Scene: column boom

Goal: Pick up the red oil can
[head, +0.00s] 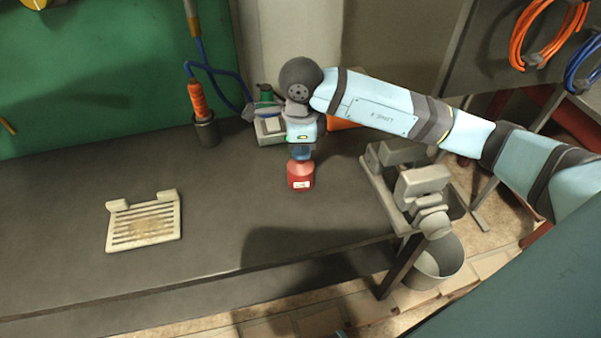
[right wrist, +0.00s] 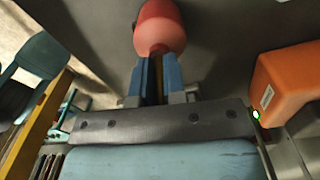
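The red oil can (head: 301,176), with a white label on its front, is upright at the middle of the dark bench. My right gripper (head: 300,153) is directly above it, pointing down, with its blue fingers at the can's top. In the right wrist view the can's red body (right wrist: 160,28) is just past the tips of the gripper (right wrist: 160,75). The fingers are close together around a narrow brass-coloured spout, which they mostly hide. I cannot tell whether the can's base touches the bench. My left gripper is not in view.
A pale slotted plate (head: 144,222) lies on the bench at left. A grey holder with an orange-handled tool (head: 206,130) stands at the back. A grey vise-like machine (head: 415,185) is at right, above a metal bucket (head: 437,264). An orange object (right wrist: 287,80) is close beside my right gripper.

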